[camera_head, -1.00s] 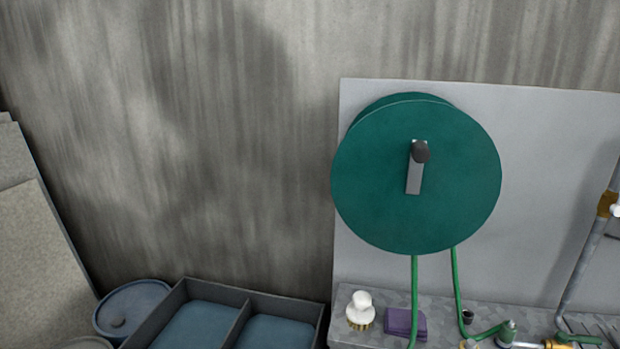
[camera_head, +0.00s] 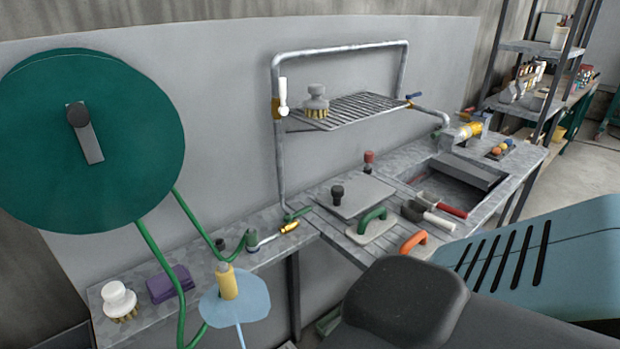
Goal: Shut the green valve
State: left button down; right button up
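A small green lever handle (camera_head: 298,213), which looks like the green valve, sits at the foot of the grey metal pipe, on the back of the metal bench. It is small in view, and I cannot tell whether it is open or shut. A green hose fitting (camera_head: 251,239) and a brass piece (camera_head: 290,227) lie just left of and below it. Neither of my grippers shows in the picture. A dark rounded block and a teal slotted housing fill the lower right and hide part of the bench front.
A big green hose reel (camera_head: 90,180) hangs at left, its green hose (camera_head: 162,270) running down to the bench. The pipe (camera_head: 278,150) carries a white-handled valve (camera_head: 282,95) and a wire rack (camera_head: 355,110).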

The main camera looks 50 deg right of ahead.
aim_at(288, 218)
jog(key=z, duration=1.5)
jog(key=k+l+u, duration=0.1)
jog(key=l+u, duration=0.35)
jog(key=j, duration=0.1)
